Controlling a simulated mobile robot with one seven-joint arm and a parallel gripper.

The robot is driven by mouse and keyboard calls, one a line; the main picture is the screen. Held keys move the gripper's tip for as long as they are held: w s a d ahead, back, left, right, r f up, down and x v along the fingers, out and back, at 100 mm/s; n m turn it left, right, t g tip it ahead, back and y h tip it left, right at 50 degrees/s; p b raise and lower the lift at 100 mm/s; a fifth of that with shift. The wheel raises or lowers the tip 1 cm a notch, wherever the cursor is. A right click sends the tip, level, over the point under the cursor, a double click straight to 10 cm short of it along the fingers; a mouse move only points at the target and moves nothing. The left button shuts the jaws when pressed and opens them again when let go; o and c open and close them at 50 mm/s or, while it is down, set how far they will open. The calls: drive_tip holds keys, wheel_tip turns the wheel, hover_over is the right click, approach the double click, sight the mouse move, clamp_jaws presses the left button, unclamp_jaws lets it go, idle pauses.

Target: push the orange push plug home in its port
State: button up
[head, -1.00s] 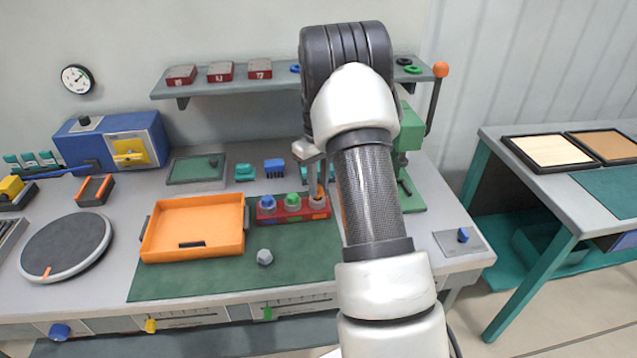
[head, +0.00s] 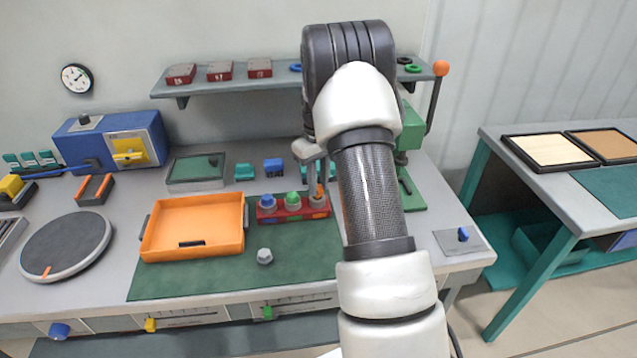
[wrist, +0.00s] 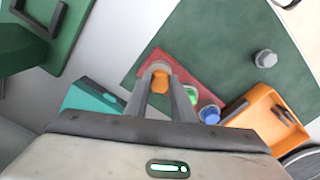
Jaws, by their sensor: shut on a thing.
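The orange push plug (wrist: 160,82) is between the fingertips of my gripper (wrist: 160,72) in the wrist view. In the head view the orange plug (head: 319,191) shows partly, over the right end of the red port block (head: 294,215). My gripper (head: 322,183) is shut on it, pointing down at that end, mostly hidden behind my arm. A grey round port collar sits under the plug; I cannot tell how deep the plug is. The blue plug (head: 268,202) and green plug (head: 293,199) stand in the block's other two ports.
An orange tray (head: 195,228) stands left of the block on the green mat (head: 235,278). A grey hexagonal piece (head: 264,256) lies on the mat in front. A green press (head: 410,135) with an orange-knobbed lever stands behind my arm at right. A shelf (head: 220,84) runs above.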

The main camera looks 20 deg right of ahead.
drive_tip(key=shift+f+b, duration=0.45)
drive_tip(key=shift+f, duration=0.25)
idle(0.6)
drive_tip(key=o, duration=1.1)
